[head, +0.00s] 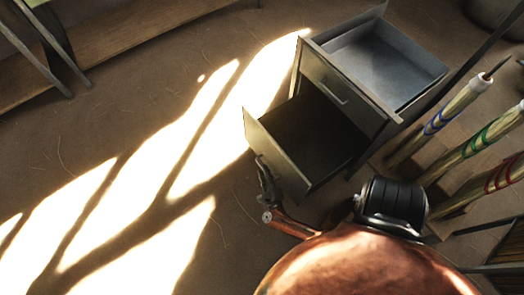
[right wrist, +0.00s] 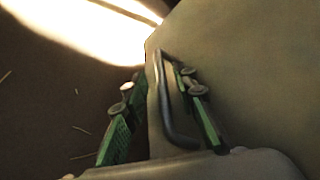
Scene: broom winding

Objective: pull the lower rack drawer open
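The grey drawer rack (head: 341,84) stands at the upper right of the head view. Its lower drawer (head: 310,133) is pulled out, with its dark, empty inside showing. My right gripper (head: 263,172) is at the outer face of that drawer's front panel. In the right wrist view, the dark bar handle (right wrist: 174,105) lies between the two green fingers of my right gripper (right wrist: 160,80). The fingers are spread, with a visible gap on the left side of the handle. The handle is hidden in the head view. My left gripper is not in view.
Several poles with coloured bands (head: 437,122) stand at the right, close to the rack. A wooden shelf (head: 110,38) is at the upper left. The sunlit floor (head: 130,200) left of the drawer is clear.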

